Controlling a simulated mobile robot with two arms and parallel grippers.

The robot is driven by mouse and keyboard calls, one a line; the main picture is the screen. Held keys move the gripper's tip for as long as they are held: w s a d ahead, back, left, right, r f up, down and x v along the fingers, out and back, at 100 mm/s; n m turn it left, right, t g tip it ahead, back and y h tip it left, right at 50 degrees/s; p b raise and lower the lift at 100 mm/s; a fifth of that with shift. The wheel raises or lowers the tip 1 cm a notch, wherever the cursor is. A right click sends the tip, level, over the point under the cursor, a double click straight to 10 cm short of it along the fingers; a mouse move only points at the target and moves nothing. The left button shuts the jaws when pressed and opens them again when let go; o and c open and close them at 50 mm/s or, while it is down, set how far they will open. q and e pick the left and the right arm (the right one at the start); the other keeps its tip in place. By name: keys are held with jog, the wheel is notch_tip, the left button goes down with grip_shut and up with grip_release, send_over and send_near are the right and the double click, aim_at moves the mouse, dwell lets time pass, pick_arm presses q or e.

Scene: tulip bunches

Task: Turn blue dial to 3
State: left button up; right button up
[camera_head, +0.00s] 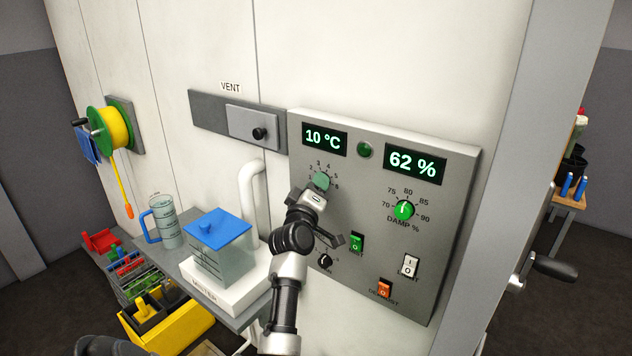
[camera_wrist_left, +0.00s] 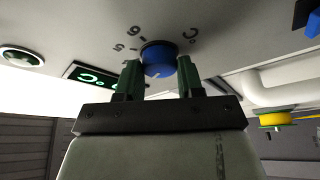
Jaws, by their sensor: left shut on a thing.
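The blue dial (camera_wrist_left: 158,58) shows between the two dark green fingers of my left gripper (camera_wrist_left: 159,80) in the left wrist view. The gripper is shut on it. In the head view, my left gripper (camera_head: 320,183) is at the upper left of the grey control panel (camera_head: 365,200), just below the 10 °C display (camera_head: 324,139). There the fingers and wrist hide most of the dial. The numbers 2 to 6 show around it. I cannot tell which number its pointer faces. My right gripper is not in view.
A green DAMP dial (camera_head: 404,210) sits under the 62 % display (camera_head: 415,164). A small black knob (camera_head: 326,261) and several switches are lower on the panel. A blue-lidded container (camera_head: 220,250) stands at left on a white base. A vent slider (camera_head: 252,129) is above.

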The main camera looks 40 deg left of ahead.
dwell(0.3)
pick_arm(q)
jog(key=o, duration=0.9)
jog(key=shift+f, duration=0.1)
jog(key=b+v, duration=0.3)
jog(key=v, duration=0.7)
jog(key=shift+s+d+f, duration=0.1)
jog(key=shift+s, duration=0.3)
